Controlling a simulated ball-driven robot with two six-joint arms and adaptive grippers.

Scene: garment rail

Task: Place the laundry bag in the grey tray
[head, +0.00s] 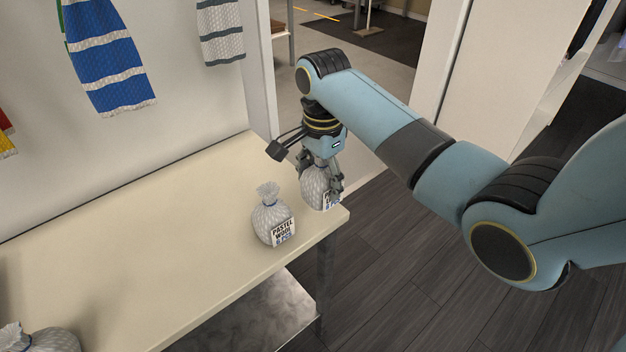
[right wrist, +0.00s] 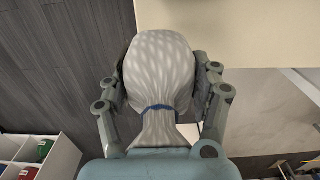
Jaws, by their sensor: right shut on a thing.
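My right gripper (head: 322,178) is at the right end of the cream table, shut on a white laundry bag (head: 314,188). In the right wrist view the bag (right wrist: 158,75) fills the space between the fingers of the gripper (right wrist: 160,95), its blue tie toward the palm. The bag is at the table's corner; I cannot tell whether it touches the top. A second white bag (head: 271,218), labelled "PASTEL WOOL", stands upright on the table just left of the gripper. A third bag (head: 40,340) is partly cut off at the lower left. No grey tray can be made out. My left gripper is out of view.
The cream table (head: 150,240) is bare across its middle. A metal lower shelf (head: 260,318) shows under its front edge. Striped scarves, one blue and white (head: 108,62) and one grey (head: 220,32), hang over the back. Dark floor (head: 400,290) lies right of the table.

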